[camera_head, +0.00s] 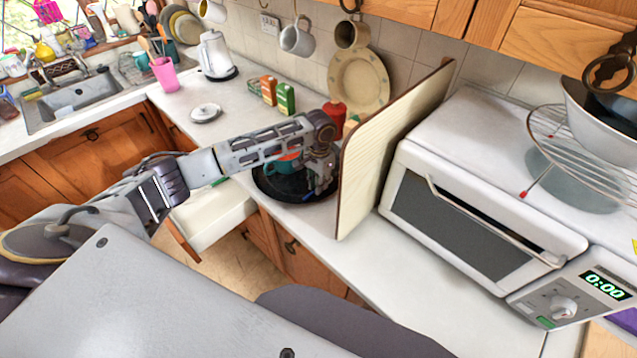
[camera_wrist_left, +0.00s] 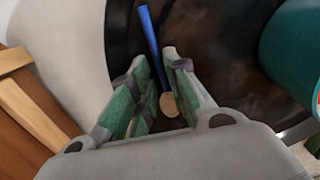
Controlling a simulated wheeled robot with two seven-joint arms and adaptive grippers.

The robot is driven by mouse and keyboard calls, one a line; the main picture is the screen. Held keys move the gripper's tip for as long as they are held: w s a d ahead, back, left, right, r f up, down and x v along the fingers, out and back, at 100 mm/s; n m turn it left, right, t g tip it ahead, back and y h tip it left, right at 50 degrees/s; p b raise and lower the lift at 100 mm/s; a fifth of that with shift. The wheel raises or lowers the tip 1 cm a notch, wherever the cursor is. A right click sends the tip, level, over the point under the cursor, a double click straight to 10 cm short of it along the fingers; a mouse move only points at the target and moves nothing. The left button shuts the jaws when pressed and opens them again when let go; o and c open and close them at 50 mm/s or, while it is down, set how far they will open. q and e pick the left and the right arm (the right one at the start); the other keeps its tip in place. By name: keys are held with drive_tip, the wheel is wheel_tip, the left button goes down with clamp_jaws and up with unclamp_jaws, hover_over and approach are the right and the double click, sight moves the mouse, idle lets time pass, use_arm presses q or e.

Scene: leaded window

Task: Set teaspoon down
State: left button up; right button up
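The teaspoon shows in the left wrist view as a thin blue handle (camera_wrist_left: 150,32) with a small copper-coloured oval end between my fingers. It lies over a dark round tray (camera_wrist_left: 215,30), which also shows in the head view (camera_head: 272,190). My left gripper (camera_wrist_left: 155,58) is open, with green-padded fingers on both sides of the handle and a visible gap. In the head view my left gripper (camera_head: 322,182) points down over the tray's right side. My right gripper is not in view.
A teal mug (camera_head: 283,163) stands on the tray, left of my gripper; it is also at right in the wrist view (camera_wrist_left: 293,50). An upright board (camera_head: 385,140) stands close on the right, before a white oven (camera_head: 470,215). An open drawer (camera_head: 212,212) sticks out below.

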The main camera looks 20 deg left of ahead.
use_arm(q)
drive_tip(key=shift+r, duration=0.15)
drive_tip(key=shift+w+r, duration=0.1)
drive_tip(key=shift+r, duration=0.55)
wheel_tip(320, 180, up, 11)
drive_tip(key=b, duration=0.1)
drive_tip(key=shift+w+f+b, duration=0.15)
drive_tip(key=shift+b, duration=0.25)
drive_tip(key=shift+f, duration=0.1)
idle(0.4)
